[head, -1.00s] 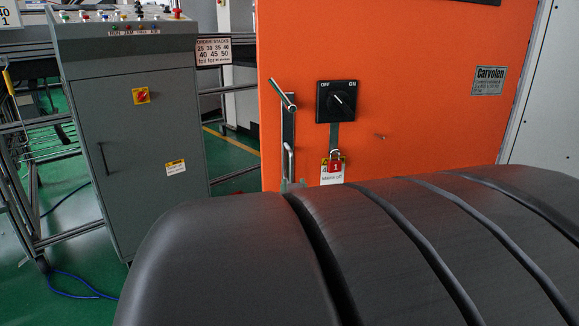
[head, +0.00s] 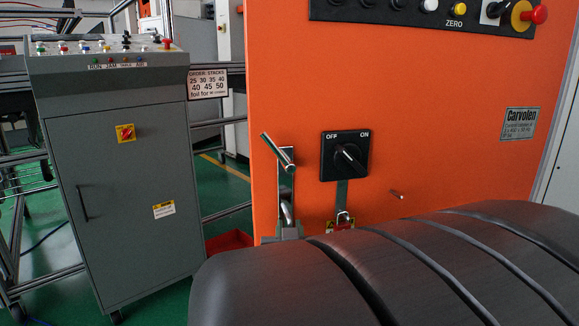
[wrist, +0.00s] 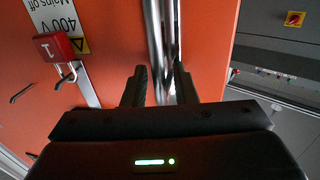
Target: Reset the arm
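My gripper (wrist: 160,92) shows in the wrist view with its two dark fingers apart. A shiny vertical metal bar (wrist: 161,35) on the orange cabinet lies in line with the gap between them. I cannot tell whether the fingers touch it. In the head view my dark ribbed arm fills the lower right and my gripper cannot be made out for certain. A metal lever handle (head: 278,152) sticks out of the orange cabinet (head: 430,110), left of the black OFF/ON rotary switch (head: 345,156). A red padlock (wrist: 57,47) hangs from a hasp in the wrist view; my arm mostly hides it in the head view.
A grey control cabinet (head: 130,190) with buttons on top stands at the left. A button panel (head: 425,12) is at the top of the orange cabinet. Green floor (head: 228,190) shows between the cabinets.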

